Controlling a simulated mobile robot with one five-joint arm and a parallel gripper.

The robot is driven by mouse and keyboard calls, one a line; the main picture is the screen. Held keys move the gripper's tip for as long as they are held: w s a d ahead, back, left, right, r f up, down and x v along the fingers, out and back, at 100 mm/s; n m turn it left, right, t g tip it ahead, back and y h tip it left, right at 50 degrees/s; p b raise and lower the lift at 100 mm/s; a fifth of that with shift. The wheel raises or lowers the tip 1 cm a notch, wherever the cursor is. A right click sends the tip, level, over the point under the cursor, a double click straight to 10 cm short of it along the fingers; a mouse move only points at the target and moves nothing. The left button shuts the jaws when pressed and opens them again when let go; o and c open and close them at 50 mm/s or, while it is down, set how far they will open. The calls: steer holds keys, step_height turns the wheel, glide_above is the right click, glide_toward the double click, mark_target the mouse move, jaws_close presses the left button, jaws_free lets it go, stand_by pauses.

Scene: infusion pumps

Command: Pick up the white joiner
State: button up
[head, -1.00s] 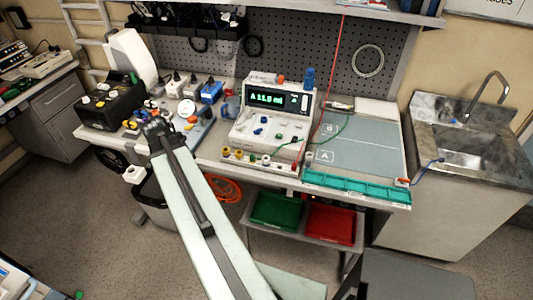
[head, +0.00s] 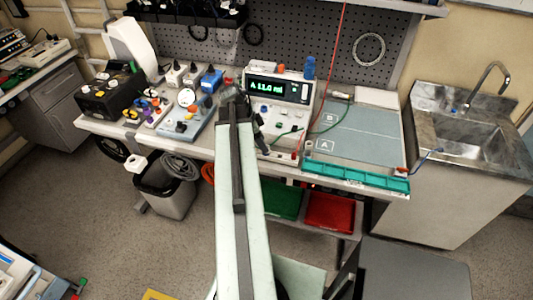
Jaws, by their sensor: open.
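I cannot pick out the white joiner for sure. A small whitish piece (head: 309,144) stands at the left edge of the grey mat (head: 362,133), near the letter A, but it is too small to identify. My gripper (head: 234,93) is at the end of my outstretched arm, over the bench just left of the pump-like unit with the green display (head: 280,88). It looks empty; its fingers are dark and small. My arm and gripper hide the unit's left part and the front bench edge where several small coloured connectors stood.
A teal tray (head: 356,178) runs along the bench's front edge. Left are a blue-grey tray of coloured parts (head: 185,120) and a black box (head: 112,95). Below are a green bin (head: 284,200), a red bin (head: 329,212) and a waste bin (head: 165,190). A red line hangs above the bench.

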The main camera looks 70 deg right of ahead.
steer(key=b+x, duration=0.3)
steer(key=x, duration=0.1)
steer(key=shift+d+f, duration=0.15)
steer(key=shift+f, duration=0.2)
steer(key=shift+r, duration=0.2)
jaws_close()
